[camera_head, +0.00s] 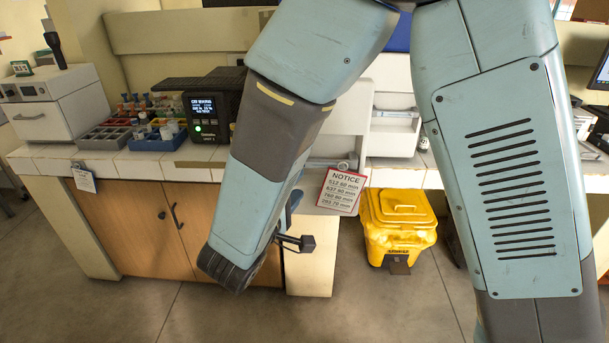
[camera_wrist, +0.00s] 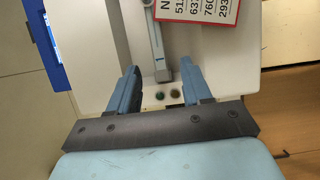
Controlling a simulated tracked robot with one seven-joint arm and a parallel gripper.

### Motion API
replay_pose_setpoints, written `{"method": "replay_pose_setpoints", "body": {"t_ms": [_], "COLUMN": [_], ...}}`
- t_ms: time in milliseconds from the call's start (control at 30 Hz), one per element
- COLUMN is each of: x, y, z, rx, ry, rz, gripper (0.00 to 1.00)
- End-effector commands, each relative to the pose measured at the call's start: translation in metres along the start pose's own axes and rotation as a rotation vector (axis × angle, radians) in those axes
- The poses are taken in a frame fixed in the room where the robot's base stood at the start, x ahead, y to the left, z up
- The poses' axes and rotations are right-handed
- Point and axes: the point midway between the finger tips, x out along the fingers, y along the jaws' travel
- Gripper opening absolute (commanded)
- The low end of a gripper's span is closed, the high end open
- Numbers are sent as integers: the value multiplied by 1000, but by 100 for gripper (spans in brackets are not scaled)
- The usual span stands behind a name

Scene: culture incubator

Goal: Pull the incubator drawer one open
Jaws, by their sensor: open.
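A white front panel (camera_wrist: 215,65) fills the middle of the wrist view, with a grey bar handle (camera_wrist: 155,35) running up it. Two small round buttons, one green (camera_wrist: 160,96) and one brown (camera_wrist: 176,94), sit below the handle. I cannot tell from a label whether this is drawer one. My gripper (camera_wrist: 159,70) is open and empty. Its two blue fingers point at the panel, with the handle's lower end between them in the picture; contact cannot be told. In the head view my arm hides most of the white unit (camera_head: 345,110) and most of my gripper.
A yellow bin (camera_head: 400,222) stands on the floor at right. Wooden cabinet doors (camera_head: 130,225) are at left. Tube racks (camera_head: 105,135) stand on the counter.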

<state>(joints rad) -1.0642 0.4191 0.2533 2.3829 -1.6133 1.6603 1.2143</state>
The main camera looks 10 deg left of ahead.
Motion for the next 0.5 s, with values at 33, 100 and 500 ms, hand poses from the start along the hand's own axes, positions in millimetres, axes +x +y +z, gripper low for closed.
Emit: {"method": "replay_pose_setpoints", "body": {"t_ms": [33,100,500], "x": [-8,-18,-36], "y": [0,0,-1], "z": [0,0,0], "rx": [-1,-1,0], "ry": [3,2,-1], "rz": [0,0,0], "gripper": [49,49,49]}}
